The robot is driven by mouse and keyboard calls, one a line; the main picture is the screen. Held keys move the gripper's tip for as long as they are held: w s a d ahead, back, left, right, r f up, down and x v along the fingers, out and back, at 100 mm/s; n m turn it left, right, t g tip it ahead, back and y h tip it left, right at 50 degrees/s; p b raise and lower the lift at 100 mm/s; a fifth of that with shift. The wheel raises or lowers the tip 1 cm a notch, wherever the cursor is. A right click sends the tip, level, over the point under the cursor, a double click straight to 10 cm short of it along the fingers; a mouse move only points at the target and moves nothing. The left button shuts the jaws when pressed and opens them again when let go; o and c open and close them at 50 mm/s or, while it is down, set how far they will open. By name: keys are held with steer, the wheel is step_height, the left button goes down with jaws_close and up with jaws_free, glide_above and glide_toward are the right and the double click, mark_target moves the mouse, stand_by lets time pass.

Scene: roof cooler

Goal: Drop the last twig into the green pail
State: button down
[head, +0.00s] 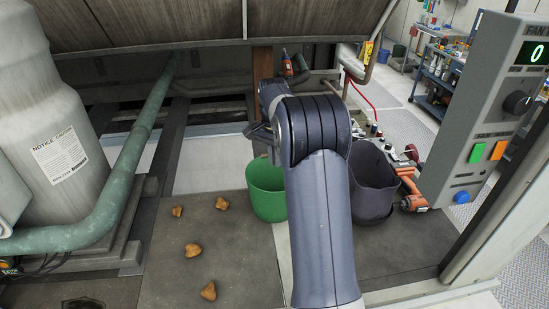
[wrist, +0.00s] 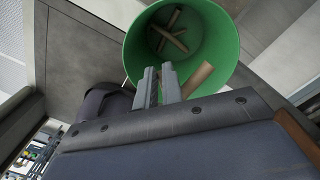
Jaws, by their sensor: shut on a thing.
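The green pail (head: 266,190) stands on the floor panel, partly behind my arm in the head view. In the wrist view the pail (wrist: 226,30) is open towards me, with a few brown twigs (wrist: 172,38) lying inside. My gripper (wrist: 160,84) is over the near rim of the pail, its two fingers close together. It is shut on a twig (wrist: 198,79), whose tan end shows just right of the fingers, against the pail's mouth. The rest of that twig is hidden. In the head view my arm hides most of the gripper.
Several brown lumps (head: 193,250) lie on the panel left of the pail. A dark bucket (head: 373,185) stands to the right, with an orange tool (head: 412,195) beside it. A green pipe (head: 105,215) and a grey tank (head: 45,105) fill the left. A control box (head: 495,100) stands right.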

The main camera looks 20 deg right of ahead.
steer(key=shift+w+f, duration=0.1)
steer(key=shift+w, duration=0.05)
step_height(320, 180, down, 6)
steer(key=b, duration=0.4)
steer(key=c, duration=1.5)
jaws_free()
steer(key=shift+r, duration=0.25)
step_height(320, 180, up, 11)
steer(key=shift+w+a+f+b, duration=0.1)
steer(key=shift+a+f+b, duration=0.1)
steer(key=shift+b, duration=0.3)
